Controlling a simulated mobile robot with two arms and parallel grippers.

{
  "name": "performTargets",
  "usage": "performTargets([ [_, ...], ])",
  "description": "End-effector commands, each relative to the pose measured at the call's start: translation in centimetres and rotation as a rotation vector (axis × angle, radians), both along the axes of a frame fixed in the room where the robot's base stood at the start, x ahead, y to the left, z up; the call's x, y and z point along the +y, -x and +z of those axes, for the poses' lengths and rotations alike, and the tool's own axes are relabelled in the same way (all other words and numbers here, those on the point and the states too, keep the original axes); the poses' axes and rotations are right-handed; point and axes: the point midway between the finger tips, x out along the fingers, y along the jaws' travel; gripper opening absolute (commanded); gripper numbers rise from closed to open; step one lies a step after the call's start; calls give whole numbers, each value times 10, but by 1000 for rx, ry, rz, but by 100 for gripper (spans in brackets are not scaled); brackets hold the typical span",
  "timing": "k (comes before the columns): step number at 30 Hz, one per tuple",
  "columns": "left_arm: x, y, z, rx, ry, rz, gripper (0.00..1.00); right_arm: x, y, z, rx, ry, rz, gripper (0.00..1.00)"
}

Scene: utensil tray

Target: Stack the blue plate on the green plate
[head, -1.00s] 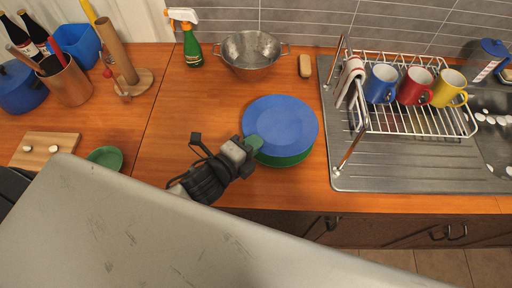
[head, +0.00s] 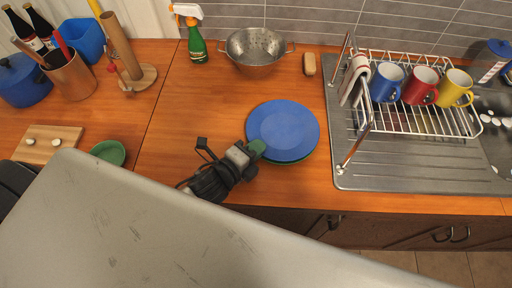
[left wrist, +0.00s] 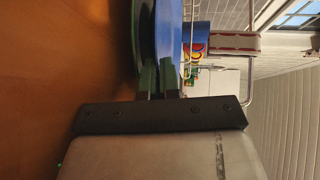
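The blue plate (head: 283,129) lies level above the green plate (head: 291,162), whose rim shows only as a thin sliver below it. In the left wrist view the blue plate (left wrist: 170,35) and the green plate (left wrist: 136,40) appear edge-on, side by side and very close; I cannot tell if they touch fully. My left gripper (head: 258,148) is at the near-left rim of the blue plate. In the left wrist view its fingers (left wrist: 159,78) are close together, with the blue rim between them. My right gripper is not in view.
A dish rack (head: 415,105) with several mugs stands at the right on the steel sink (head: 400,175). A colander (head: 256,48), spray bottle (head: 196,45) and sponge (head: 309,64) are at the back. A small green bowl (head: 108,152) is at the left. The counter around the plates is clear.

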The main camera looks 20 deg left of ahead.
Motion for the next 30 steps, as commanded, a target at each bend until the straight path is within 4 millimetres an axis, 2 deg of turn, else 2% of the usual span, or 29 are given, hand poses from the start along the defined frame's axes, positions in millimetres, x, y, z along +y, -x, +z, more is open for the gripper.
performTargets([
  [1, 0, 4, -11, 25, -11, 1, 0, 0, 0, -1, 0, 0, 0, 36],
  [3, 0, 5, -13, 29, -13, 2, 13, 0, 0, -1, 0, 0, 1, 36],
  [11, 0, 6, -15, 34, -15, 0, 13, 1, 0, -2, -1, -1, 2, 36],
  [16, -1, 6, 0, 33, -15, -1, 13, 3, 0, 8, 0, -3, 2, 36],
  [19, 5, 21, -2, 34, -15, 0, 13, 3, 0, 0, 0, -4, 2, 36],
  [30, 32, 83, 19, 24, -10, 1, 13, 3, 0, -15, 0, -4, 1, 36],
])
